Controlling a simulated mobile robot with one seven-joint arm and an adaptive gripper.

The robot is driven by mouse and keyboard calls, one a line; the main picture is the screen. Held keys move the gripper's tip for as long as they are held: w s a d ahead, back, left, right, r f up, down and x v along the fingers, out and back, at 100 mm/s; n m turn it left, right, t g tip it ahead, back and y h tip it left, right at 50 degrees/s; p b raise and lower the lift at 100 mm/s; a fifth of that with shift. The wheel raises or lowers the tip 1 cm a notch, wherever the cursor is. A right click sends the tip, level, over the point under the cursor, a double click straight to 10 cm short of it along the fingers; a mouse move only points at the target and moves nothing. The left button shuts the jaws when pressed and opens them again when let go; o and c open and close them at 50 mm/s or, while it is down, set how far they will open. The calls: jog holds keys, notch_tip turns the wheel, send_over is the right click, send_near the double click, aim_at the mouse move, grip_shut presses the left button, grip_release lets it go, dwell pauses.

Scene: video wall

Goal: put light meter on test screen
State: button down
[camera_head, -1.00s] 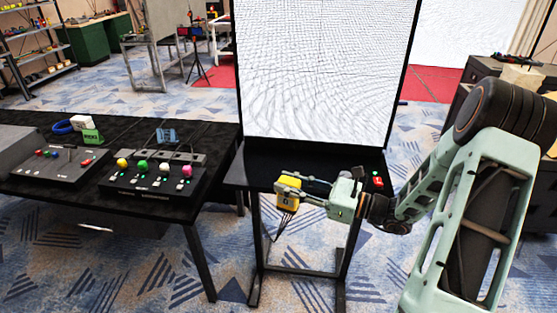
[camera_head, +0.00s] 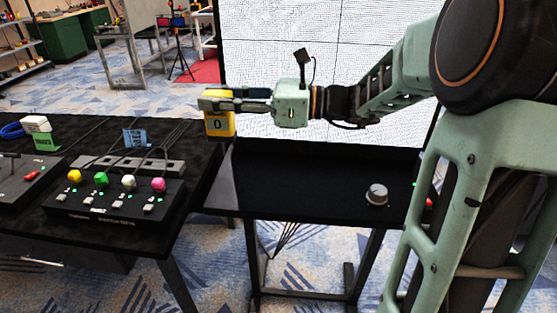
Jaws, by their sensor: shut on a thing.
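My gripper (camera_head: 212,104) is shut on a small yellow box with a dark front and a light mark, which looks like the light meter (camera_head: 220,127). It holds the box in the air, upright, near the left edge of the test screen (camera_head: 262,55). The screen is a large white panel with a fine grid of lines and dark seams, in a black frame. I cannot tell the gap between box and screen. My arm hides part of the screen's middle and right.
A black shelf (camera_head: 275,185) in front of the screen carries a grey knob (camera_head: 376,195) and a red button (camera_head: 429,203). At left, a black table (camera_head: 75,225) bears a switch box (camera_head: 115,197) with coloured knobs, a blue ring (camera_head: 11,131) and cables.

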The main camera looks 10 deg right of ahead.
jog(key=w+d+f+b, duration=0.1)
jog(key=d+f, duration=0.3)
jog(key=d+f+b, duration=0.1)
jog(key=d+f, duration=0.3)
jog(key=d, duration=0.1)
jog(key=w+d+f+b, duration=0.1)
jog(key=d+f, duration=0.3)
jog(key=f, duration=0.1)
jog(key=shift+w+d, duration=0.15)
jog(key=shift+w, duration=0.2)
jog(key=shift+r, duration=0.15)
jog(key=c, duration=1.6)
grip_release()
jog(key=shift+f, duration=0.2)
